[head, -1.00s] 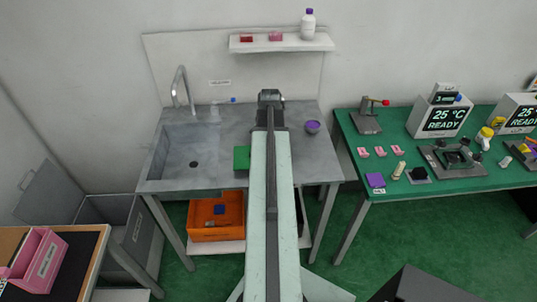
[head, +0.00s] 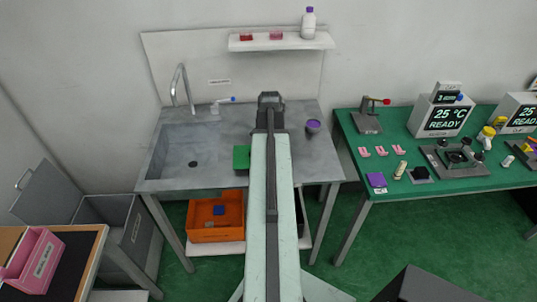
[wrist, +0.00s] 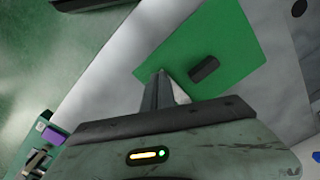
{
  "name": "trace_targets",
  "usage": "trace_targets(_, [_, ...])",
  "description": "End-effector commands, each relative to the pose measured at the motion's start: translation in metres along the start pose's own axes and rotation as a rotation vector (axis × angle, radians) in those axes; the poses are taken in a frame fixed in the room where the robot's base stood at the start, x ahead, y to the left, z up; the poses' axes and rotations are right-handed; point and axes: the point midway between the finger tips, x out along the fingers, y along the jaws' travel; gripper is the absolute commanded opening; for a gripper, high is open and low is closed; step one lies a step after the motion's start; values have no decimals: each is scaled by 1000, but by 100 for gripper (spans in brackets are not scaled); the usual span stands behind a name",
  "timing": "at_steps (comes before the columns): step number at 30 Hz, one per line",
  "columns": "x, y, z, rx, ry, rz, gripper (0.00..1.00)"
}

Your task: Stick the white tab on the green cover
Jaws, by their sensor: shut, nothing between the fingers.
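The green cover (head: 241,157) lies flat at the front of the grey metal bench, partly hidden behind my arm. In the wrist view the green cover (wrist: 225,45) fills much of the upper middle, with a dark grey rounded block (wrist: 204,70) on it. My gripper (wrist: 162,76) is shut and empty. Its fingertips appear over the cover, left of the dark block; I cannot tell their height above it. In the head view the far end of my arm (head: 270,99) shows over the bench. I cannot make out a white tab in either view.
A sink with a tap (head: 182,88) is at the bench's left, and a purple cup (head: 313,126) at its right. An orange crate (head: 216,232) sits beneath. A green table (head: 410,185) with devices and small parts stands to the right.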

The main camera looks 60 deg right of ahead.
Motion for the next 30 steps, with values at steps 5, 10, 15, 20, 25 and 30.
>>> trace_targets(5, [0,0,0,0,-1,0,0])
trace_targets(10, [-1,0,0,0,-1,0,0])
trace_targets(15, [-14,0,0,0,-1,0,0])
trace_targets(20, [-30,0,0,1,-1,0,0])
trace_targets(25, [-45,0,0,1,0,0,0])
trace_targets(30, [-61,0,0,1,0,0,0])
